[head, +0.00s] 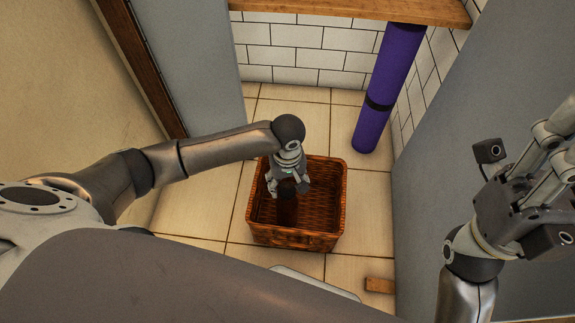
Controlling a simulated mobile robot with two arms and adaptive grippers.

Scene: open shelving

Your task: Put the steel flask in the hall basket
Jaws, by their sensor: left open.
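The hall basket (338,205), brown wicker and open at the top, stands on the tiled floor in the middle of the head view. My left gripper (287,190) is open and points down over the inside of the basket. Just below its fingers is a dark narrow shape with a reddish-brown lower part (287,213). It may be the steel flask reflecting the wicker, but I cannot tell for sure, nor whether the fingers touch it. No other flask shows. My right gripper (530,180) is raised at the right edge, partly cut off, its jaws unclear.
A purple rolled mat (390,80) with a dark band leans upright behind the basket, under a wooden shelf (360,8). Grey panels (475,110) stand on both sides. A small wooden block (379,285) lies at the front right. Floor left of the basket is clear.

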